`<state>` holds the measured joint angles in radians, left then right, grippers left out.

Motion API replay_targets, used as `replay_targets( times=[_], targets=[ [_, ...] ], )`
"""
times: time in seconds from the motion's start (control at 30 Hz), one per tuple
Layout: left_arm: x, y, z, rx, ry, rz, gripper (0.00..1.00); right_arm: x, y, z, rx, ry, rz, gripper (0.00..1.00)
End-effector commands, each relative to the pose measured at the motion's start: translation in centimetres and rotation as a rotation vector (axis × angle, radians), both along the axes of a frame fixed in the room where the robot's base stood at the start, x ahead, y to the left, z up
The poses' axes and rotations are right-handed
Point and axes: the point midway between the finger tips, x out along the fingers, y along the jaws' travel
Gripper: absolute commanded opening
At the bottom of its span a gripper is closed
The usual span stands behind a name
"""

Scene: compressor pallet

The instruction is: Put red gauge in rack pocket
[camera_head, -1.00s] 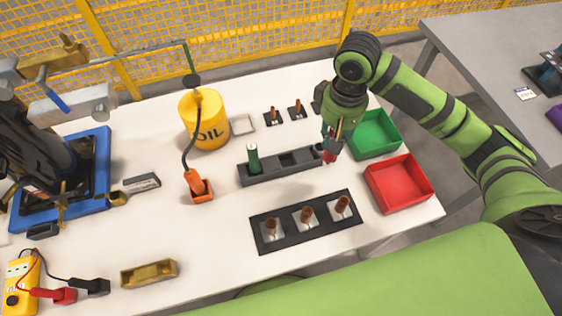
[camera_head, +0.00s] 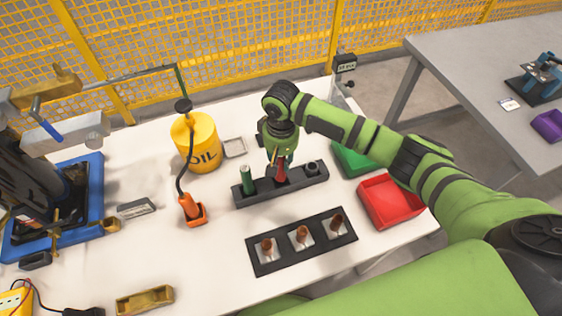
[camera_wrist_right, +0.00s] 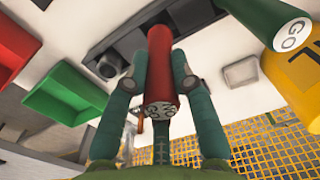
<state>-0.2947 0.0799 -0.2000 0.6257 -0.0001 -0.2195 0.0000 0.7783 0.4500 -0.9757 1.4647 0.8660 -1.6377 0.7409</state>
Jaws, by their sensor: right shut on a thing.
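The red gauge (camera_head: 281,174) is upright in my right gripper (camera_head: 280,164), over the middle of the dark rack (camera_head: 304,182). In the right wrist view the red gauge (camera_wrist_right: 160,65) sits between both fingers, its marked end toward the camera. Its far end reaches the rack (camera_wrist_right: 196,30); I cannot tell how deep it is in the middle pocket. A green gauge (camera_head: 246,179) stands in the left part of the rack and shows as a "GO" end (camera_wrist_right: 290,36) in the wrist view. A dark round piece (camera_head: 312,167) is at the rack's right end. My left gripper is not in view.
The green tray (camera_head: 352,160) and red tray (camera_head: 390,201) stand to the right. A black holder (camera_head: 318,236) with several brown-topped pieces lies in front. The yellow oil can (camera_head: 196,143) and orange tool (camera_head: 191,208) are left. White table is clear between rack and holder.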

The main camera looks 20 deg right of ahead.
Motion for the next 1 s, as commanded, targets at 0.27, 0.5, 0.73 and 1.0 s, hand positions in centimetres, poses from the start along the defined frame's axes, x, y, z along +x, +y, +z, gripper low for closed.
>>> replay_targets(
  times=[0.27, 0.5, 0.73, 1.0],
  targets=[
    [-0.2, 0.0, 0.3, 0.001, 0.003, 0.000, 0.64, 0.0, 0.0, -1.9, 0.000, -0.002, -0.001, 0.00],
    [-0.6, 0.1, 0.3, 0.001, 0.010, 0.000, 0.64, 0.0, 0.0, -2.1, 0.001, -0.001, -0.001, 0.00],
    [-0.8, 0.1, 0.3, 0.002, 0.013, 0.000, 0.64, 0.0, 0.0, -2.2, 0.000, -0.001, 0.000, 0.49],
    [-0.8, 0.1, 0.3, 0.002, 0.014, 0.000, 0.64, 0.0, -0.1, -1.8, 0.000, -0.002, -0.001, 0.49]
  ],
)
